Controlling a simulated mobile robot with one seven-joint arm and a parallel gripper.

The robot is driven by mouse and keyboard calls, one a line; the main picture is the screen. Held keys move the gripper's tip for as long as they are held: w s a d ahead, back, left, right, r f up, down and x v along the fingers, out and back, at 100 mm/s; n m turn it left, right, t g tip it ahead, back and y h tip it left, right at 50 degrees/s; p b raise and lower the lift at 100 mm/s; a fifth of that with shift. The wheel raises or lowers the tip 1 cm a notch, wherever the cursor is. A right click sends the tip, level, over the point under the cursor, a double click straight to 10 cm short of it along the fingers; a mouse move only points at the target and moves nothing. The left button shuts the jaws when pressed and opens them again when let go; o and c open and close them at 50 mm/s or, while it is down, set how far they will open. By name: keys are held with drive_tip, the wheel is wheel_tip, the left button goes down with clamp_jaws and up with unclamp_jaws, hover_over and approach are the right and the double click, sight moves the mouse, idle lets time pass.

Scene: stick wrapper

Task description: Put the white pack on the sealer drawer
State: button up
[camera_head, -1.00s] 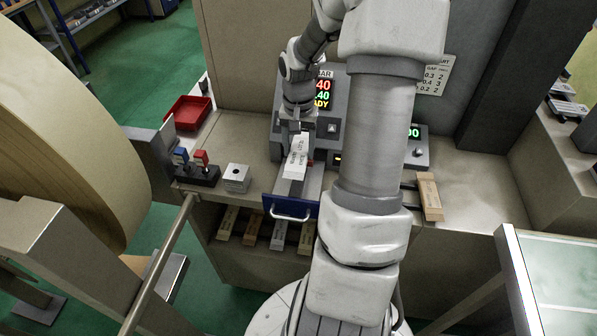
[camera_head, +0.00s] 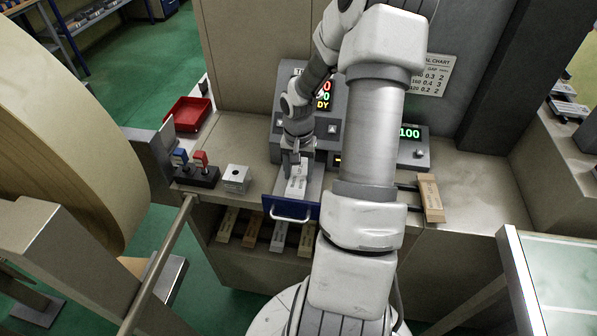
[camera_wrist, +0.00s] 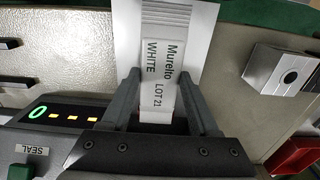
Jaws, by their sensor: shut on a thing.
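The white pack (camera_head: 297,183) is a slim white stick pack, printed "Muretto WHITE LOT 21" in the wrist view (camera_wrist: 160,62). My gripper (camera_head: 297,168) is shut on it, with one finger on each long side in the wrist view (camera_wrist: 160,80). The sealer drawer (camera_head: 291,209) is pulled out, with a blue front and a pale handle. The pack is over the drawer's grey tray, lengthwise along it. I cannot tell whether it touches the tray. My gripper hides the pack's rear end in the head view.
A metal block (camera_head: 236,179) and a stand with blue and red stamps (camera_head: 197,174) are left of the drawer. A red tray (camera_head: 188,114) is farther back. The sealer's display (camera_head: 322,92) rises behind my gripper. A tan box (camera_head: 430,198) is at right.

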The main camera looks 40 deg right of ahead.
sight(298, 176)
drive_tip(key=o, duration=1.4)
drive_tip(key=shift+o, duration=0.2)
drive_tip(key=shift+r, duration=0.15)
wheel_tip(298, 176, up, 12)
drive_tip(key=p, duration=0.1)
